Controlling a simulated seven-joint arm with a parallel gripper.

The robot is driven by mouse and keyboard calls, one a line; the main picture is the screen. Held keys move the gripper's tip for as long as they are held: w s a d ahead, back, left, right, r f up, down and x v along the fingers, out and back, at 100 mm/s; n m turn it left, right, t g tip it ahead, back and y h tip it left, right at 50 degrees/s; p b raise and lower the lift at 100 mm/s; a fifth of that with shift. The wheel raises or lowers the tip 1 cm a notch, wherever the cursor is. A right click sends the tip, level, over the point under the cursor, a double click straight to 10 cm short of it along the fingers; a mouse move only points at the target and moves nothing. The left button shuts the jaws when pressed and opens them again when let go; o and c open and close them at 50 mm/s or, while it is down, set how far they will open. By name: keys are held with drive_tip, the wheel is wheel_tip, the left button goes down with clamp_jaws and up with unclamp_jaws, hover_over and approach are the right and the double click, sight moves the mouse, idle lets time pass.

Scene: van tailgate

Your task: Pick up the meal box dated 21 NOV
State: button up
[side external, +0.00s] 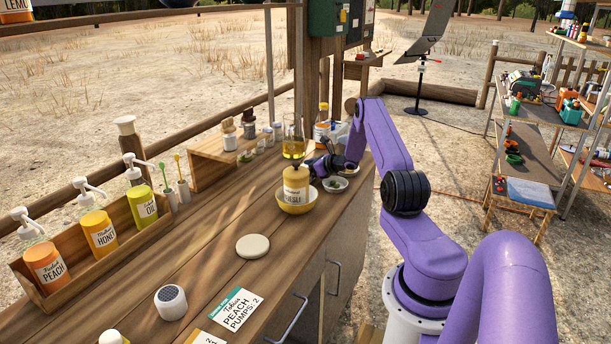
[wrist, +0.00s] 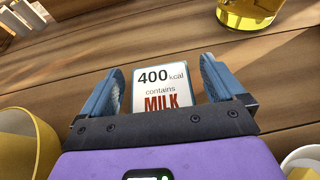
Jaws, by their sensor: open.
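No date reading 21 NOV is legible in either view. In the wrist view a white label (wrist: 160,88) reads "400 kcal contains MILK" and lies between the two blue fingers of my gripper (wrist: 162,75). I cannot tell whether it is the face of a box or a flat card, and its lower part is hidden behind the gripper body. My gripper is open, with a finger on either side of the label. In the side view my gripper (side external: 325,165) is low over the wooden counter, and no meal box can be made out there.
A yellow bowl (side external: 296,208) with a labelled jar (side external: 296,183) stands close to my gripper. A glass of yellow liquid (side external: 294,143) is behind. A wooden rack (side external: 100,245) of pump bottles lines the left. A pale round lid (side external: 253,246) lies on the counter.

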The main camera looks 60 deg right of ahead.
drive_tip(key=shift+w+f, duration=0.1)
drive_tip(key=shift+w, duration=0.2)
drive_tip(key=c, duration=1.1)
drive_tip(key=shift+c, duration=0.2)
